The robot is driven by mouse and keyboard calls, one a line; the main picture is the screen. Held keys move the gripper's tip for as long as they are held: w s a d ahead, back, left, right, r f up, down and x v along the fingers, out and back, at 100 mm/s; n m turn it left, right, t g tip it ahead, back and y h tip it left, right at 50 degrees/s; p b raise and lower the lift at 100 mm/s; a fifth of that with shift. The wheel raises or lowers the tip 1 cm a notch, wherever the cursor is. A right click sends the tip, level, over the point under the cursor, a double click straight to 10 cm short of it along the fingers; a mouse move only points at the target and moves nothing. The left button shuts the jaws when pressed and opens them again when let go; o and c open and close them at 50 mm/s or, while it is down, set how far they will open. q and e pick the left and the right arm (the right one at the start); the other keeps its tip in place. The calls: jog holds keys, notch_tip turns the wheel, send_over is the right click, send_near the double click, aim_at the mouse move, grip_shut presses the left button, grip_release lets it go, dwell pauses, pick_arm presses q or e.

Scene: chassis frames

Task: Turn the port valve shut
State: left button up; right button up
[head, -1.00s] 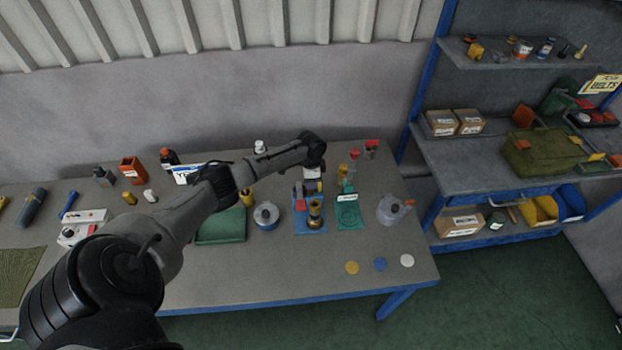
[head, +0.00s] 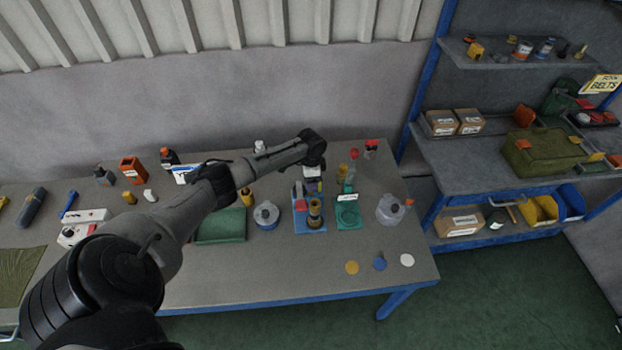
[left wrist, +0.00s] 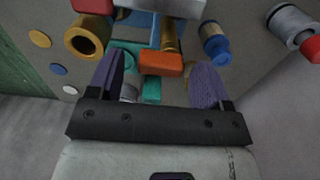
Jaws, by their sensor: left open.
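My left gripper (left wrist: 160,60) is open, its two purple fingers pointing down over the table fixtures. A red-orange bar-shaped handle (left wrist: 161,63) lies between the fingers with gaps at both sides; I take it as a valve handle, but cannot tell if it is the port one. A teal plate (head: 349,220) with a white label stands below it, beside a blue plate (head: 311,228) bearing a brass cylinder (head: 315,210). That cylinder also shows in the left wrist view (left wrist: 87,36). In the head view my wrist hides part of the fixtures. My right gripper is not in view.
A brass post (left wrist: 170,35) and a blue-capped fitting (left wrist: 215,42) stand close to the fingers. Yellow (head: 352,267), blue (head: 380,263) and white (head: 407,260) discs lie near the front edge. A green tray (head: 220,226) is left.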

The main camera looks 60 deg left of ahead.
pick_arm(q)
notch_tip(320, 180, up, 13)
jog(key=shift+b, duration=0.35)
dwell(0.6)
